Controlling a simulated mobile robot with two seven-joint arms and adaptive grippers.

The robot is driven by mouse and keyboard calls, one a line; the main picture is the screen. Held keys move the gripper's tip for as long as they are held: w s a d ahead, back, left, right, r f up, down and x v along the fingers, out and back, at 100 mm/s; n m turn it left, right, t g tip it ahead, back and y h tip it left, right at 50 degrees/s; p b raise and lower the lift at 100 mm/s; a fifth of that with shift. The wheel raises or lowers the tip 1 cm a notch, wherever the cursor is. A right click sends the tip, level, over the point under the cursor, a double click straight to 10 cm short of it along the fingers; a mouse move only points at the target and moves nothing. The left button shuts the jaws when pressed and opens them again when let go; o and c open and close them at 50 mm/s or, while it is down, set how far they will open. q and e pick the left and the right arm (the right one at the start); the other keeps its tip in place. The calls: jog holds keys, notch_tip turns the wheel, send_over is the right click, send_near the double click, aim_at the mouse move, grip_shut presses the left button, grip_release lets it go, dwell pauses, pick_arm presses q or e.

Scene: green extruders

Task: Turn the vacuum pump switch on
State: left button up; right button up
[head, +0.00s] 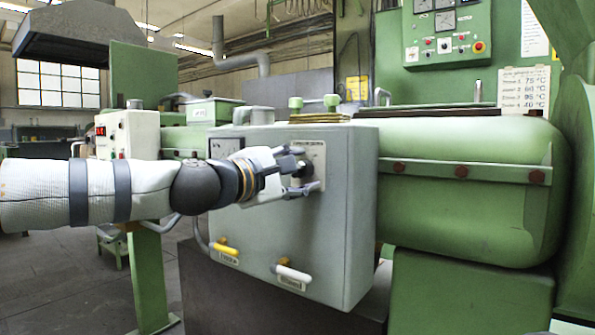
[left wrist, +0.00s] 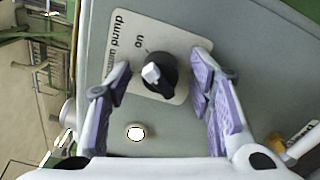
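The vacuum pump switch is a black rotary knob with a light pointer on a pale label plate, on the front of a grey box (head: 335,225). The knob (left wrist: 157,75) shows clearly in the left wrist view, and the plate (left wrist: 135,38) reads "pump" and "on". In the head view the plate (head: 318,158) is partly hidden by my left gripper (head: 303,172). That gripper is open, its fingers on either side of the knob in the left wrist view (left wrist: 158,95). I cannot tell whether either finger touches it. My right gripper is not in view.
Below on the box are a yellow-handled lever (head: 222,248) and a white-handled lever (head: 293,273). A green machine body (head: 465,190) stands to the right, with a control panel (head: 447,42) above.

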pick_arm(q)
jog(key=v, duration=1.2)
